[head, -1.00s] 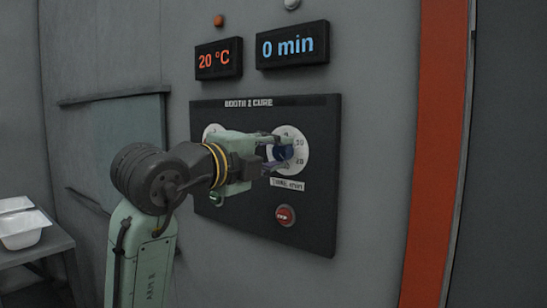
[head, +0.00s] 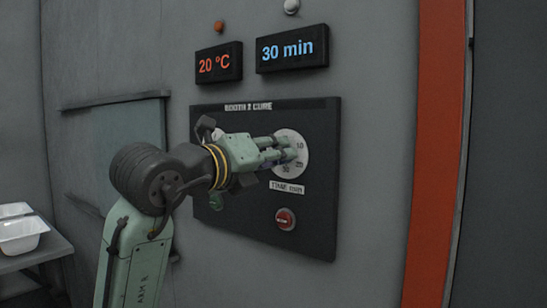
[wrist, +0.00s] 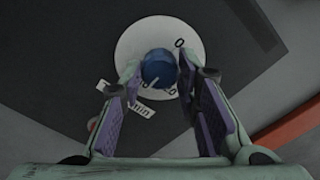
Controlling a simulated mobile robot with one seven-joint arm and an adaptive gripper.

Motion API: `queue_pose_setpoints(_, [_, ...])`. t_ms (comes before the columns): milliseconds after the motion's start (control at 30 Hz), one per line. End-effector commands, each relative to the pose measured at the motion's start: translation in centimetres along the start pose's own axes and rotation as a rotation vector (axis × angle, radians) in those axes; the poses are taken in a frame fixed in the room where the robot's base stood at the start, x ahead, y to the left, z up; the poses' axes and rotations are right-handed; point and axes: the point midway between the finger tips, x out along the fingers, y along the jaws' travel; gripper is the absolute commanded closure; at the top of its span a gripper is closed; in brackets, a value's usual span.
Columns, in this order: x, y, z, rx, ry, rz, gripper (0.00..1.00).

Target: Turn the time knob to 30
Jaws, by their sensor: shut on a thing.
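The blue time knob (wrist: 158,69) sits at the middle of a white round dial (wrist: 140,38) in the wrist view. Its white pointer line shows toward the lower left part of the knob. In the head view, the dial (head: 303,148) is on the black panel and my fingers hide most of the knob. My gripper (head: 289,149) is shut on the knob, with one finger on each side of it. The time display (head: 288,50) above the panel reads 30 min. The "TIME min" label (head: 288,187) is below the dial.
A temperature display (head: 218,63) reads 20 °C. A red button (head: 285,218) and a green button (head: 216,202) are lower on the panel (head: 315,225). My arm hides another dial at left. White trays (head: 22,235) stand on a table at the far left.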

Motion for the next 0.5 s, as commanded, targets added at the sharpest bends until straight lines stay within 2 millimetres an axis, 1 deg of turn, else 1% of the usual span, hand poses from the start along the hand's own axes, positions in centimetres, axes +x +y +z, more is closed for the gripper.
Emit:
queue_pose_setpoints(200, [0.0,0.01,-0.13,0.032,0.003,0.0,0.99])
queue_pose_setpoints(500, [0.0,0.01,-0.15,0.035,0.004,0.001,0.99])
